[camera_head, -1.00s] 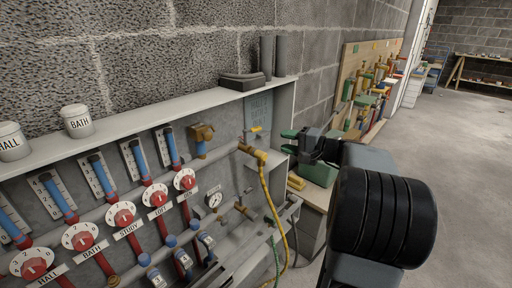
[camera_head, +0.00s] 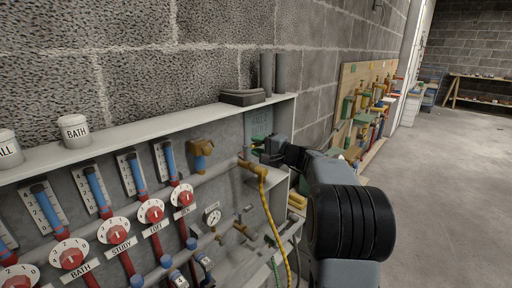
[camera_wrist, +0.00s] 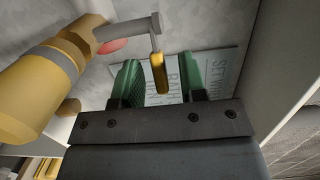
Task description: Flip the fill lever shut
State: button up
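The fill lever (camera_wrist: 160,72) has a thin grey arm with a yellow grip. In the wrist view its grip hangs between the green fingers of my gripper (camera_wrist: 160,82), with gaps visible on both sides. The lever's grey stem joins a brass valve (camera_wrist: 84,36) at upper left; the valve also shows in the head view (camera_head: 252,166). My gripper (camera_head: 261,147) is open beside the valve at the cabinet's right end. I cannot make out the lever in the head view.
A lettered plate (camera_wrist: 206,72) lies behind the fingers. A yellow hose (camera_head: 271,210) hangs from the valve. Red dials (camera_head: 151,211) and blue-topped gauges line the cabinet to the left. A pressure gauge (camera_head: 213,215) sits below. Open floor (camera_head: 455,170) lies to the right.

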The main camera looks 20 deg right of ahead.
jog(key=shift+w+a, duration=0.2)
jog(key=shift+w, duration=0.1)
grip_shut()
